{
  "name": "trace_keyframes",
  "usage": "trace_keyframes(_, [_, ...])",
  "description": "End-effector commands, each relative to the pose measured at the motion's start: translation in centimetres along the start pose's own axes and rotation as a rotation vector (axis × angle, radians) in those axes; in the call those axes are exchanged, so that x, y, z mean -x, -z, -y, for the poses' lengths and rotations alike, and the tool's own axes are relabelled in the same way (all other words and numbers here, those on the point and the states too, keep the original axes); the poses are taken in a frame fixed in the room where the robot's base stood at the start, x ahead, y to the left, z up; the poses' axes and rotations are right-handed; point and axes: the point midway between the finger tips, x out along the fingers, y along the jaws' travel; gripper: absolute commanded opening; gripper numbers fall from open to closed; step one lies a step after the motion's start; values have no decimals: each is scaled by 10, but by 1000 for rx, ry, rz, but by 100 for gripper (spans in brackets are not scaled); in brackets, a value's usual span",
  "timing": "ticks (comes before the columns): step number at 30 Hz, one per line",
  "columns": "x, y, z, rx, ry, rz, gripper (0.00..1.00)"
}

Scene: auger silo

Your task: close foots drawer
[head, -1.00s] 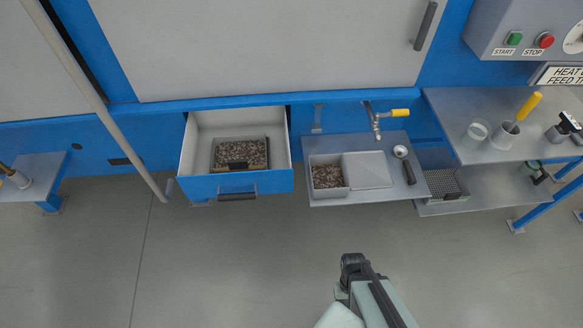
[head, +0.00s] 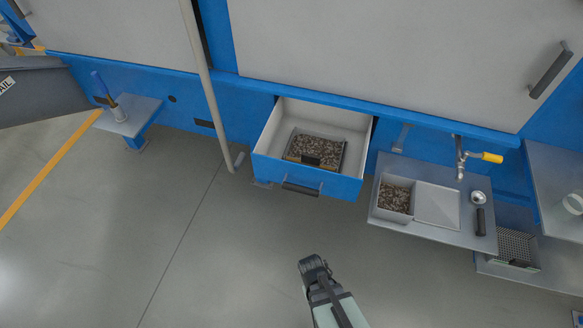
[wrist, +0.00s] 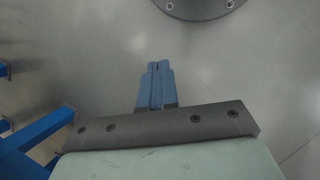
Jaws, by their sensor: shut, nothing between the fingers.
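The foots drawer (head: 335,185) is a blue-fronted drawer with a pale inside, pulled out from the blue machine in the head view. A dark bar handle (head: 301,189) is on its front. Inside it sits a tray (head: 291,157) of dark grainy material. My gripper (head: 312,264) is in front of the drawer, nearer the camera and apart from it. In the wrist view my gripper's blue fingers (wrist: 155,85) are together with nothing between them. The drawer does not show in the wrist view.
Right of the drawer, a grey shelf (head: 437,208) holds a bin (head: 394,199) of grains and a scoop (head: 480,215), below a yellow-handled tap (head: 485,157). A pale pole (head: 207,85) stands left of the drawer. A small side shelf (head: 140,112) is farther left. The floor before the drawer is clear.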

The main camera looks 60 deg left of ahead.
Motion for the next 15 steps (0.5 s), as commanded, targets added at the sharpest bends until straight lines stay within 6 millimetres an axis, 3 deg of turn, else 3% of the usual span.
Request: trace_keyframes(15, [70, 67, 70, 397, -407, -168, 0])
